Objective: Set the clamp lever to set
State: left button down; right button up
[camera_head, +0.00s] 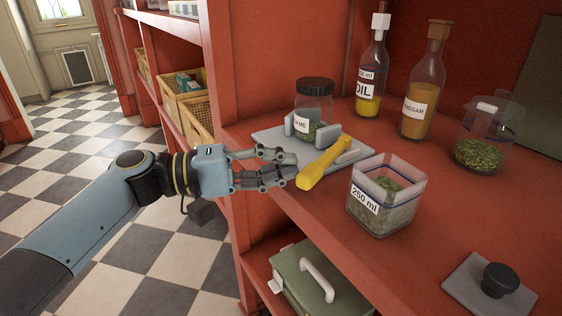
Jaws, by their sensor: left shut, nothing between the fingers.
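The yellow clamp lever (324,164) lies slanted on a grey base plate (270,140) on the red shelf. Its thick near end points toward the front edge of the shelf. A jar with a black lid (313,104) stands between grey clamp jaws at the back of the plate. My left gripper (294,169) comes in from the left, shut and empty. Its fingertips are just left of the lever's thick end; I cannot tell whether they touch it. My right gripper is not in view.
A square 250 ml container (386,196) stands close to the right of the lever. An oil bottle (371,75), a vinegar bottle (422,85) and a clear jug (481,145) stand behind. A black knob (499,280) sits front right. A green box (318,284) is below.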

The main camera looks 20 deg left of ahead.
aim_at(297, 174)
pick_arm(q)
jog(key=shift+d, duration=0.1)
jog(key=shift+s+d+r+n+t+y+p, duration=0.1)
jog(key=shift+s+d+n+t+y+p, duration=0.45)
jog(key=shift+d+n+t+y+p, duration=0.35)
jog(key=shift+s+d+n+t+y, duration=0.45)
jog(key=shift+d+n+t, duration=0.2)
jog(key=shift+t, duration=0.35)
jog(key=shift+s+d, duration=0.15)
jog(key=shift+d, duration=0.6)
jog(key=shift+s+d, duration=0.15)
jog(key=shift+d, duration=0.95)
